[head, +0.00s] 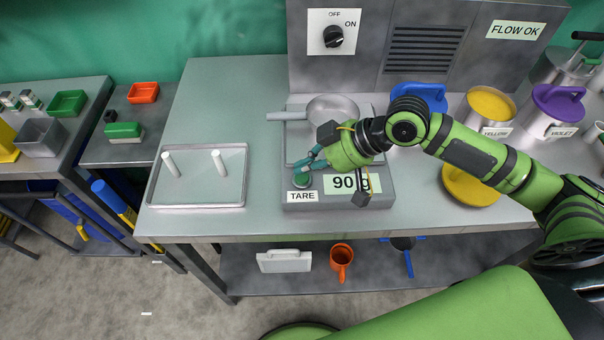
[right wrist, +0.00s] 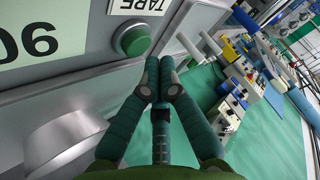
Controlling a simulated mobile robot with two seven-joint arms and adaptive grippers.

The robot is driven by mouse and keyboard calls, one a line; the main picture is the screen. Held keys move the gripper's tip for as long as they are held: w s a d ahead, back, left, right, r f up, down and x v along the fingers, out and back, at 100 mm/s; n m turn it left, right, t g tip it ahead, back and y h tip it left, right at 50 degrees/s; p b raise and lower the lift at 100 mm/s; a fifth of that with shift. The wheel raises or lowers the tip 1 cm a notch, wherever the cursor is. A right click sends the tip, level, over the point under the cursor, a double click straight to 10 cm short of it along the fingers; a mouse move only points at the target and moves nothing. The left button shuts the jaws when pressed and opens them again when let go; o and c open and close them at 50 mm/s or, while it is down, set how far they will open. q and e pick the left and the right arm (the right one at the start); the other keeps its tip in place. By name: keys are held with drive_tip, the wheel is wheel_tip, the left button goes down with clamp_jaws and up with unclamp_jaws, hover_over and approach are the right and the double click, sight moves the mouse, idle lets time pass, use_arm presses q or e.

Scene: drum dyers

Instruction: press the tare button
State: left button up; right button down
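The scale (head: 384,199) stands on the grey table. Its display (head: 352,184) reads 90 g, partly covered by my wrist. The round green tare button (head: 301,180) is at the scale's front left, above the TARE label (head: 303,196). My right gripper (head: 304,168) is just behind and above the button, its fingers pointing left. My left gripper is out of view.
A steel pan (head: 333,108) sits on the scale. A tray with two white pegs (head: 243,193) lies left of it. Yellow (head: 490,106) and violet (head: 552,112) pots stand right. A panel with an OFF/ON knob (head: 333,37) rises behind.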

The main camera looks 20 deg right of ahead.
sight(306, 178)
idle(0.8)
drive_tip(key=shift+f, duration=0.4)
drive_tip(key=shift+f, duration=0.45)
idle(0.6)
drive_tip(key=shift+r+p, duration=0.85)
drive_tip(key=shift+p, duration=0.2)
wheel_tip(306, 178, up, 5)
drive_tip(key=p, duration=0.5)
drive_tip(key=shift+r, duration=0.1)
idle(0.5)
